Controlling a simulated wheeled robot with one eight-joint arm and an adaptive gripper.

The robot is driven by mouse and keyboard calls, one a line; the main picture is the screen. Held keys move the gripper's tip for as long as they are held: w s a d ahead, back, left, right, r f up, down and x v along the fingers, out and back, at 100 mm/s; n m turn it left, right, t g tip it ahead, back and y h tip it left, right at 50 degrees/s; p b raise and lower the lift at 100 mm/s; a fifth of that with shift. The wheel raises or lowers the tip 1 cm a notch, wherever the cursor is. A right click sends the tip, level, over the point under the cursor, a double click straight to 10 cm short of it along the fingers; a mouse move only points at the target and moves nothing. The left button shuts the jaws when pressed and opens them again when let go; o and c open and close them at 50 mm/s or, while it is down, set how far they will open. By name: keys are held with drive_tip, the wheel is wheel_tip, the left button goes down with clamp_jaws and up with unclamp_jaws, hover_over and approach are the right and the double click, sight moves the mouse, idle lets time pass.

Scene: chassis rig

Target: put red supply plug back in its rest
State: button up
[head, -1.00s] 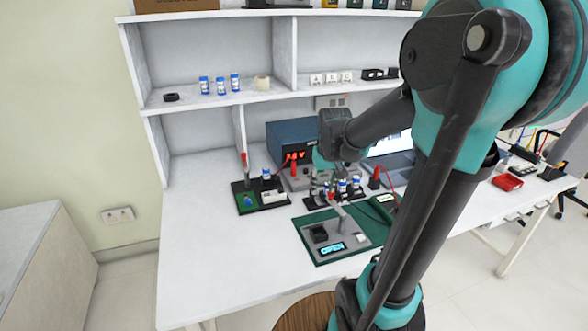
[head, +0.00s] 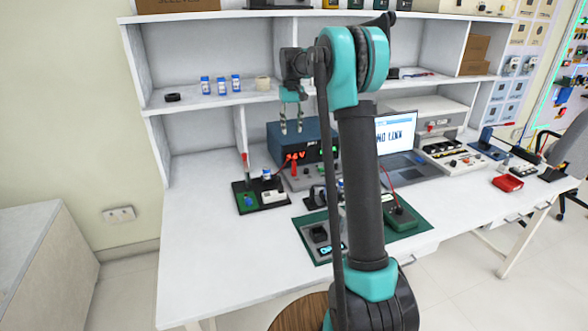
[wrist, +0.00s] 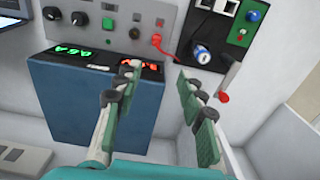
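A red plug (head: 294,166) with a red lead stands at the front of the blue power supply (head: 283,133). In the wrist view the red plug (wrist: 156,41) is on the supply's grey panel, its lead running off to the right. I cannot tell how deep it sits, and I cannot make out a separate rest for certain.
A black board (head: 262,205) with a red-tipped upright lever (head: 244,161) and a blue-and-white can (head: 266,173) stands left of the plug. A green mat (head: 305,243), partly behind my arm, carries a grey fixture. The laptop (head: 403,165) is to the right. The table's left front is clear.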

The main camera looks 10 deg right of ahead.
approach(294, 164)
drive_tip(key=f, duration=0.3)
drive_tip(key=w+f, duration=0.1)
drive_tip(key=f, duration=0.1)
drive_tip(key=shift+a+f, duration=0.1)
drive_tip(key=shift+a, duration=0.2)
drive_tip(key=shift+d+f, duration=0.2)
drive_tip(key=shift+f, duration=1.15)
drive_tip(key=shift+d+f, duration=0.2)
drive_tip(key=shift+f, duration=1.15)
clamp_jaws()
